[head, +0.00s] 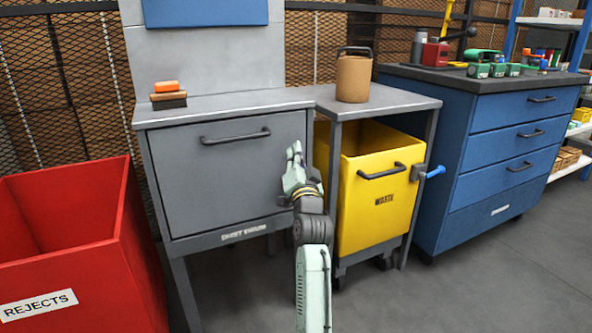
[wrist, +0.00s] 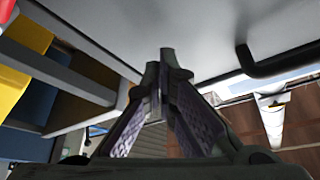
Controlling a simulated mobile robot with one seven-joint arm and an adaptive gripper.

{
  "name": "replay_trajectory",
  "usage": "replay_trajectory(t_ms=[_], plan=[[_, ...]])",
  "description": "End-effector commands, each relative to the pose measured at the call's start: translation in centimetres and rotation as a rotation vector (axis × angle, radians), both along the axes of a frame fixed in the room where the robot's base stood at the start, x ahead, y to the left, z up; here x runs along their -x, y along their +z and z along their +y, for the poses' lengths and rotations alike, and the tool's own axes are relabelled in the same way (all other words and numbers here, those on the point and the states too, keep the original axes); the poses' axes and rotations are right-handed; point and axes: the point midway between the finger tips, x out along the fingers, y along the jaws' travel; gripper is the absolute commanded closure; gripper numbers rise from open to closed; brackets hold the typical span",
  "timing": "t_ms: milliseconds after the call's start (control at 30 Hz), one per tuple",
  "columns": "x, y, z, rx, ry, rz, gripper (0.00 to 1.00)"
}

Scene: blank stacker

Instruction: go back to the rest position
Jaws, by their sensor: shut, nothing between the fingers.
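My gripper (head: 294,152) is raised in front of the grey cabinet (head: 190,175), near the right side of its closed front panel. Its fingers point upward. In the wrist view the fingertips of my gripper (wrist: 166,58) meet, with nothing between them. The cabinet's dark handle (head: 235,137) is to the left of my gripper in the head view and apart from it. The handle also shows in the wrist view (wrist: 265,68).
A red rejects bin (head: 75,220) stands at the left. A yellow waste bin (head: 385,205) sits under the side table, close to my gripper's right. A brown canister (head: 353,77) and a brush (head: 168,97) stand on top. A blue drawer cabinet (head: 490,160) is at the right. Floor (head: 500,285) is clear at the lower right.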

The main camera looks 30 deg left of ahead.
Motion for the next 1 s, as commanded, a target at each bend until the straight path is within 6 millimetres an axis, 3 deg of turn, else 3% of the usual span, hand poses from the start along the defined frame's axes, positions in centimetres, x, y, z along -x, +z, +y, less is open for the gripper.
replay_trajectory(t_ms=[167,667,767,1000], plan=[[0.0,1.1,0.1,0.001,0.001,0.0,1.0],[0.0,1.2,0.0,0.001,0.001,0.0,1.0],[0.1,2.5,0.0,0.0,0.001,-0.001,1.0],[0.0,9.3,0.0,0.0,0.001,-0.001,1.0]])
